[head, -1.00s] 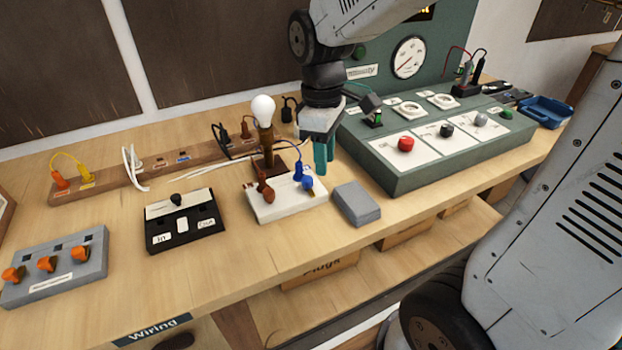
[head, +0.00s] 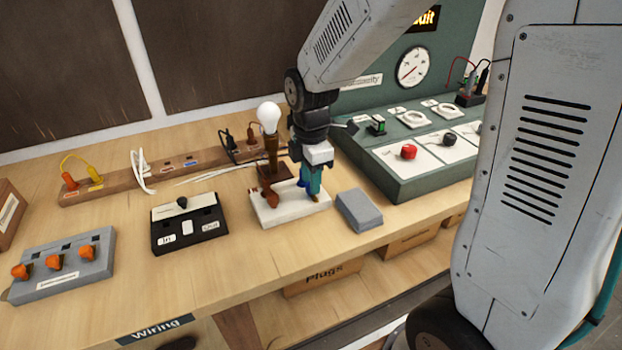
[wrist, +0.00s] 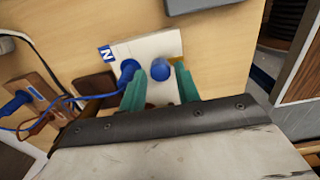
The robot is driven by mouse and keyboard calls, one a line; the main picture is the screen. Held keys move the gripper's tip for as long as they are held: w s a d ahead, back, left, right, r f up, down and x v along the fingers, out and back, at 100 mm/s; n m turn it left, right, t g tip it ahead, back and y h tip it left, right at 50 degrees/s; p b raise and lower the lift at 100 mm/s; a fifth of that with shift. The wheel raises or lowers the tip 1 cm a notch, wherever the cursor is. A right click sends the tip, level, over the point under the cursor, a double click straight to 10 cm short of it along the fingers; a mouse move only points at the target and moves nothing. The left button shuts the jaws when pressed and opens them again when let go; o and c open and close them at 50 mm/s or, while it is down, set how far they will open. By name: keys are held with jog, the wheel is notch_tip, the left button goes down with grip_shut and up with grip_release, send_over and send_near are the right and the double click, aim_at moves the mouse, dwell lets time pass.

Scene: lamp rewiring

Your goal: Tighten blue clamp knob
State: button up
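The white lamp base block (head: 265,213) sits on the bench, with the bulb (head: 268,115) upright behind it. In the wrist view the block (wrist: 167,40) carries an "N" label. The round blue clamp knob (wrist: 157,68) stands between the two teal fingers of my gripper (wrist: 160,83), with visible gaps at its sides. My gripper also shows in the head view (head: 312,182), pointing down over the right part of the block. A blue plug (wrist: 128,70) with a blue wire is just left of the left finger. The brown knob (head: 268,194) is on the block's left part.
A grey box (head: 358,210) stands just right of the block. The green test panel (head: 400,180) is at the right. A black switch box (head: 190,228) and a grey box with orange knobs (head: 62,268) are to the left. Bench surface in front is clear.

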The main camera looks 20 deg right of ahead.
jog(key=shift+f, duration=0.4)
grip_shut()
